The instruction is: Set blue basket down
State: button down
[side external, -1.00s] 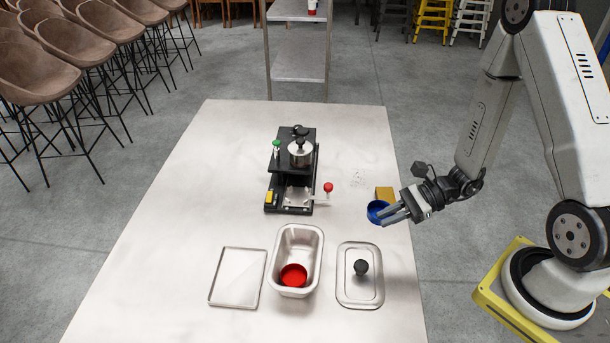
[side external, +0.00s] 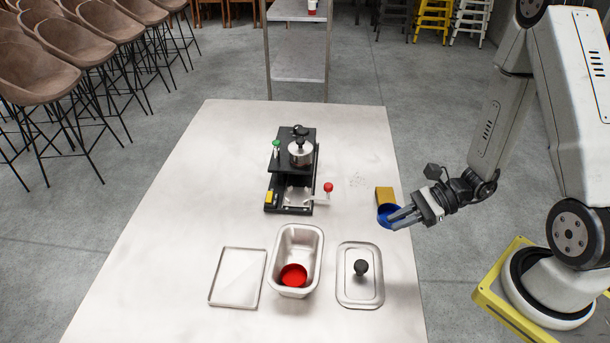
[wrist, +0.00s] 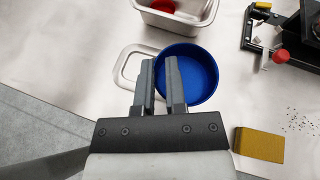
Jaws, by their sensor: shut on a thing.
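The blue basket (side external: 384,217) is a round, shallow blue dish at the right edge of the table, beside a yellow-brown block. In the wrist view the blue basket (wrist: 202,76) shows its open, empty inside. My gripper (side external: 394,219) is shut on its near left wall, with one finger inside and one outside; the fingers (wrist: 160,82) also show in the wrist view. I cannot tell whether its base touches the table.
The yellow-brown block (side external: 384,194) lies just behind the basket. A lid with a black knob (side external: 345,290), a steel pan (side external: 317,245) holding a red dish (side external: 293,276), and a flat tray (side external: 237,278) are in front. A black machine (side external: 273,185) stands mid-table. The table's left side is clear.

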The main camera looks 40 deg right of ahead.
jog(key=shift+w+a, duration=0.1)
jog(key=shift+w+a+f, duration=0.1)
jog(key=shift+w+a, duration=0.15)
jog(key=shift+w, duration=0.15)
jog(key=w+a+r, duration=0.2)
jog(key=w+a, duration=0.8)
jog(key=a, duration=0.4)
jog(key=shift+w+a+g+h, duration=0.2)
jog(key=shift+w+g+h, duration=0.1)
jog(key=shift+w, duration=0.1)
jog(key=shift+f, duration=0.1)
jog(key=shift+f, duration=2.2)
jog(key=shift+f, duration=1.75)
